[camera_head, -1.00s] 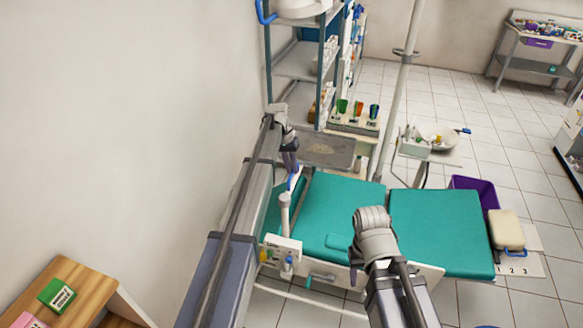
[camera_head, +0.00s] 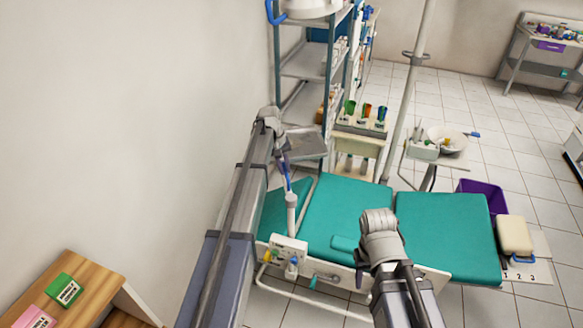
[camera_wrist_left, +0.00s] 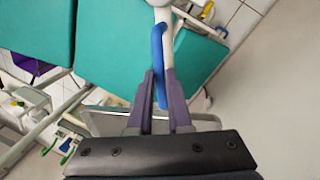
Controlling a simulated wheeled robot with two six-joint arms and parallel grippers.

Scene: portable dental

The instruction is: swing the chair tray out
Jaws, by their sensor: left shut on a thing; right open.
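The chair tray (camera_head: 306,143) is a flat grey plate behind the head end of the teal dental chair (camera_head: 345,212), close to the shelf rack. Part of it also shows behind my fingers in the left wrist view (camera_wrist_left: 100,122). A blue handle (camera_wrist_left: 158,45) runs beside a white post (camera_wrist_left: 163,18). My left gripper (camera_wrist_left: 159,78) is shut on this blue handle, one finger on each side. In the head view my left gripper (camera_head: 284,165) is small beside the tray. My right gripper (camera_head: 360,277) hangs over the chair's near edge, mostly hidden by its wrist, open and empty.
A shelf rack (camera_head: 305,65) stands behind the tray, with the white wall to the left. A cart with coloured cups (camera_head: 360,128) is right of the tray. A pole (camera_head: 408,90) and a basin (camera_head: 447,140) stand beyond the chair. A wooden cabinet (camera_head: 95,275) is at lower left.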

